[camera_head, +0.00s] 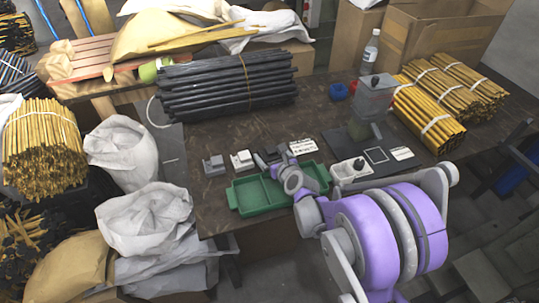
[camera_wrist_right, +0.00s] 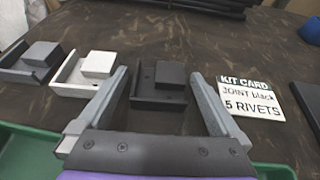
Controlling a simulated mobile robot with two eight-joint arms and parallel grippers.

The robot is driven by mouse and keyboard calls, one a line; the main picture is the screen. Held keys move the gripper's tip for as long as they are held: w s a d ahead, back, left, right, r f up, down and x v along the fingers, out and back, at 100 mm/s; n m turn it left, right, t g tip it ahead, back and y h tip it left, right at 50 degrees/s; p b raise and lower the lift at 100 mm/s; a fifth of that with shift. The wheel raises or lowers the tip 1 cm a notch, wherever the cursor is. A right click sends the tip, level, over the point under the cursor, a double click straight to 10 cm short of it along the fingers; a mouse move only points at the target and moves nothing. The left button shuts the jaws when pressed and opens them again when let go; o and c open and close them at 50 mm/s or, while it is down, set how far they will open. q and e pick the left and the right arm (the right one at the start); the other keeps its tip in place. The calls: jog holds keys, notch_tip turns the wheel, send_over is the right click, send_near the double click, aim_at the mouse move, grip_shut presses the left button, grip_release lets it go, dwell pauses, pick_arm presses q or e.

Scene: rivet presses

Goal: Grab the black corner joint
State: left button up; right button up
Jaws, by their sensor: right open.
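The black corner joint (camera_wrist_right: 158,97) lies on the dark table in the right wrist view, between the two spread fingers of my right gripper (camera_wrist_right: 158,75). In the head view the black joint (camera_head: 265,158) is partly hidden beside my right gripper (camera_head: 281,160). A white joint (camera_wrist_right: 84,76) and a grey joint (camera_wrist_right: 30,64) sit to its left. A kit card (camera_wrist_right: 250,97) reading "JOINT black, 5 RIVETS" lies to its right. My left gripper is out of view.
A green tray (camera_head: 249,205) lies at the table's front edge, under my right arm. A grey press (camera_head: 375,98) stands to the right, near bundles of yellow rods (camera_head: 428,117). A bundle of black rods (camera_head: 225,86) lies behind the joints.

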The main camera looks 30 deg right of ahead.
jog(key=c, duration=1.2)
